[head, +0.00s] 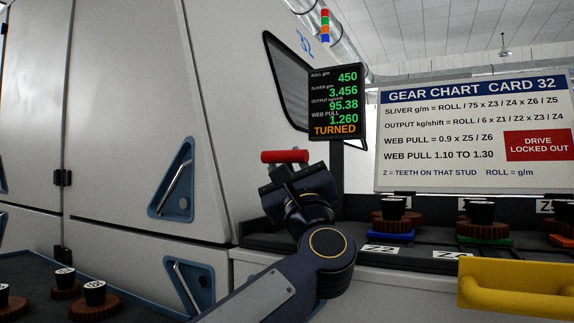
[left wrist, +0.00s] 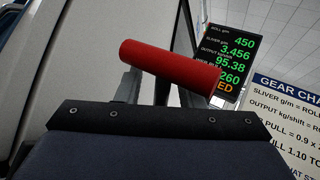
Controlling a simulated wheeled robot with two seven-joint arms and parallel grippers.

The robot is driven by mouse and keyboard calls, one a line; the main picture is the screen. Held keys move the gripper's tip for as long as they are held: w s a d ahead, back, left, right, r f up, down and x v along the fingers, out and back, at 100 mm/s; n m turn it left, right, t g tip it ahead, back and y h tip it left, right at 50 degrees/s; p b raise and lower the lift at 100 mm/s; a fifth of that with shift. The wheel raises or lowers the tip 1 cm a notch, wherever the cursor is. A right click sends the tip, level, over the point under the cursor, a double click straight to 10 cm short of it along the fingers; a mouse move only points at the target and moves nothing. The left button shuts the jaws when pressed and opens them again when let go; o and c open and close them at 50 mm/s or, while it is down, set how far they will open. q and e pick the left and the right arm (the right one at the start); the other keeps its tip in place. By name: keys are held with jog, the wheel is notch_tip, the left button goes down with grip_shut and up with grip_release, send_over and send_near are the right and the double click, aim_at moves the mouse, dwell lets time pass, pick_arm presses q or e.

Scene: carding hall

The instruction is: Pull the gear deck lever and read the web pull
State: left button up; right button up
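The lever's red grip (head: 285,156) lies nearly level in front of the machine and shows large in the left wrist view (left wrist: 170,63). My left gripper (head: 287,171) is right at it, just below and behind the grip in the picture. Its fingers are mostly hidden, so I cannot tell whether they are closed around it. The black display (head: 335,103) is lit and reads roll 450, sliver 3.456, output 95.38, web pull 1.260, with TURNED in orange. It also shows in the left wrist view (left wrist: 231,52), partly covered by the grip. My right gripper is out of view.
The gear chart board (head: 475,133) gives web pull 1.10 to 1.30 and a red DRIVE LOCKED OUT label (head: 539,146). Brown gears with black hubs sit on the right deck (head: 345,240) and at lower left (head: 94,298). A yellow piece (head: 515,285) stands at lower right.

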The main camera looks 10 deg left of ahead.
pick_arm(q)
jog(key=b+v, duration=0.1)
jog(key=v, duration=0.6)
jog(key=shift+s+d+f+b, duration=0.1)
jog(key=shift+s+f+b, duration=0.15)
jog(key=shift+s+b, duration=0.1)
jog(key=shift+w, duration=0.1)
